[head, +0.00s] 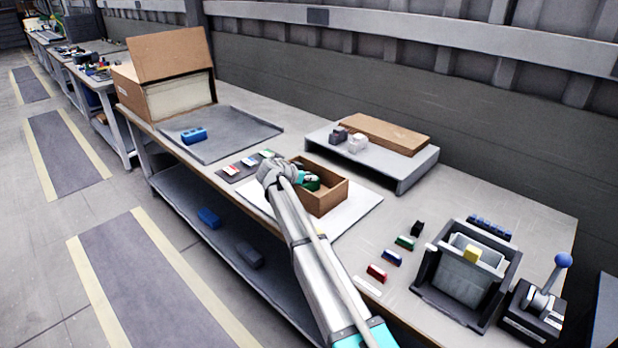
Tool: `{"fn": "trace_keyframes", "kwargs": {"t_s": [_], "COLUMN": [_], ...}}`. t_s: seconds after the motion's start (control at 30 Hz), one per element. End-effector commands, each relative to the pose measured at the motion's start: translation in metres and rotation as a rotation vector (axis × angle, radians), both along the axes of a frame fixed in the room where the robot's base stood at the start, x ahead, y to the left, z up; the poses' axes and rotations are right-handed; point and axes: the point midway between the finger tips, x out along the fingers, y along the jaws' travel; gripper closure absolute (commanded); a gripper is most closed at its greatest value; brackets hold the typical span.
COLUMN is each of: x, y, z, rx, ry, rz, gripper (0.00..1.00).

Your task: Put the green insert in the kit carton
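A small open brown carton (327,202) stands on a white sheet near the middle of the workbench. My gripper (299,178) is at the carton's left side, reaching over its rim, and my wrist covers part of it. A dark green item (312,183) shows inside the carton beside my gripper. I cannot tell whether it is held or lying loose. The fingertips are mostly hidden. Another green piece (405,242) lies on the bench to the right, in a row with black, blue, red and white pieces.
A grey riser (408,175) with a brown board stands behind the carton. A black bin (431,285) with a yellow block and a lever box (530,315) are at right. A large cardboard box (180,99) and a grey mat (240,130) with a blue block are at left.

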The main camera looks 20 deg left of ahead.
Motion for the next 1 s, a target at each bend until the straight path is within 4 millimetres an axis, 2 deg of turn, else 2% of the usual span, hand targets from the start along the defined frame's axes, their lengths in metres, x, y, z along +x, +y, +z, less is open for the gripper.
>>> {"fn": "trace_keyframes", "kwargs": {"t_s": [0.03,0.3,0.77,1.0], "x": [0.0,-0.0003,-0.0005,-0.0006], "y": [0.0001,0.0005,0.0009,0.0011], "z": [0.0,0.0,0.0006,0.0082], "rx": [0.0,0.0,0.0,0.0], "ry": [0.0,0.0,0.0,0.0], "rz": [0.0,0.0,0.001,0.001], "gripper": [0.49,0.0,0.0,0.0]}}
